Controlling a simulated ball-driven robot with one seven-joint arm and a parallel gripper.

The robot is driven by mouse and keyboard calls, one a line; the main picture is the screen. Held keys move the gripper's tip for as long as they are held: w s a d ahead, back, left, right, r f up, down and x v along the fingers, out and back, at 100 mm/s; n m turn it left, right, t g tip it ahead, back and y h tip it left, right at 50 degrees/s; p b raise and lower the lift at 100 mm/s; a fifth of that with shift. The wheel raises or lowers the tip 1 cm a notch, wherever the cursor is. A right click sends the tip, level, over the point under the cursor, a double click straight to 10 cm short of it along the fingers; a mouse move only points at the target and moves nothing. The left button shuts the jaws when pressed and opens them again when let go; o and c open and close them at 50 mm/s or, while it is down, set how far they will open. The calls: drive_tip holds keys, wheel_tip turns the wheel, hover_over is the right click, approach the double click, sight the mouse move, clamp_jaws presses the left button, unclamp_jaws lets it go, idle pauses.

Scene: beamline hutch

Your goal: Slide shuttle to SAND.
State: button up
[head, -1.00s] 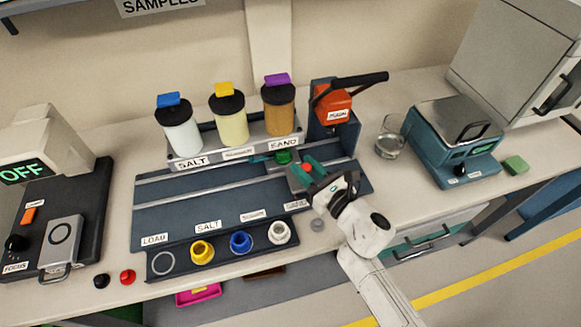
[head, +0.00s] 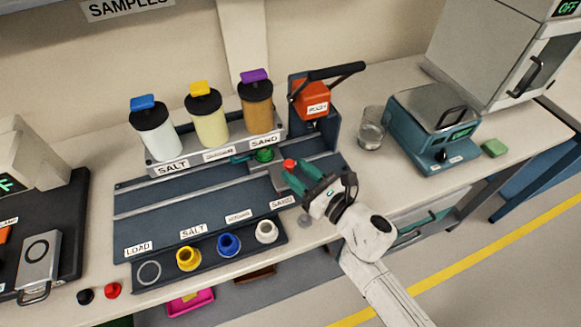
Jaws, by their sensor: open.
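The shuttle (head: 266,172) is a grey block with a red knob (head: 289,163) and a green cup (head: 264,154). It sits at the right part of the blue-grey track plate (head: 190,203), below the SAND jar label (head: 265,142) and above the SAND label on the track's front edge (head: 282,203). My gripper (head: 290,179) has teal fingers and is open, just right of and in front of the red knob. Its fingertips appear close to the knob; the exact gap cannot be told. The gripper partly hides the shuttle's right side.
Jars of white, yellow and tan powder (head: 257,113) stand behind the track. An orange press with a black lever (head: 312,100) is behind right, beside a glass beaker (head: 371,130). Yellow, blue and white cups (head: 228,246) sit in the front tray.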

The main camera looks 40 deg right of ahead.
drive_tip(key=s, duration=0.2)
drive_tip(key=s+b, duration=0.1)
drive_tip(key=s, duration=0.1)
drive_tip(key=s+b, duration=0.1)
drive_tip(key=s, duration=0.2)
drive_tip(key=shift+s+d, duration=0.1)
drive_tip(key=shift+d, duration=0.2)
